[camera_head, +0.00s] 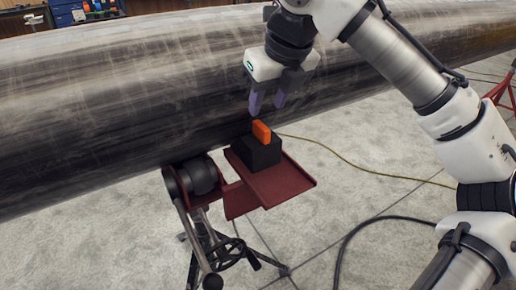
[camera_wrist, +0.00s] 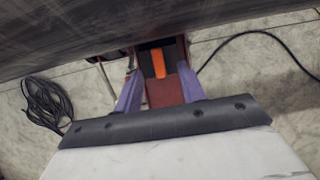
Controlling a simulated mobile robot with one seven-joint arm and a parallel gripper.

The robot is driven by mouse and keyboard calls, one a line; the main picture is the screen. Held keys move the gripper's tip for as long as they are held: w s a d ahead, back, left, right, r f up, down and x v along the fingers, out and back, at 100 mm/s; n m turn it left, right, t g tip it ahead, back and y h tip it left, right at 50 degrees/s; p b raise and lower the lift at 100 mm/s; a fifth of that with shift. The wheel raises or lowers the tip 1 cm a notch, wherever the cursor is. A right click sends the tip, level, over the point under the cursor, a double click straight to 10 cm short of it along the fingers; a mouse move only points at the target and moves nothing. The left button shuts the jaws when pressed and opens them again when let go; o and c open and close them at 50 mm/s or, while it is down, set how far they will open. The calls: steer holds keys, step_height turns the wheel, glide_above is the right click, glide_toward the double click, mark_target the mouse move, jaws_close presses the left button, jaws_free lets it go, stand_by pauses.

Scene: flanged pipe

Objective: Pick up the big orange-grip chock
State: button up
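The big chock (camera_head: 257,153) is a black block with an upright orange grip (camera_head: 261,132) on top. It sits on the dark red tray (camera_head: 284,184) of the pipe stand, close beside the pipe. My gripper (camera_head: 267,103) is just above the orange grip in the head view, apart from it, with its purple fingers spread and nothing between them. In the wrist view the orange grip (camera_wrist: 158,63) shows beyond the fingertips, between them, with the black chock body (camera_wrist: 145,62) around it. The chock's lower far side is hidden.
The large dark pipe (camera_head: 120,100) runs across the scene right behind the chock and gripper. The stand has a roller (camera_head: 199,175) at the tray's left. A yellow cable and a black cable (camera_head: 350,235) lie on the concrete floor.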

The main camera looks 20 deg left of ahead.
mark_target(258, 122)
steer(key=x, duration=0.6)
steer(key=shift+a+f, duration=0.25)
steer(key=shift+a, duration=0.2)
jaws_close()
stand_by(1.0)
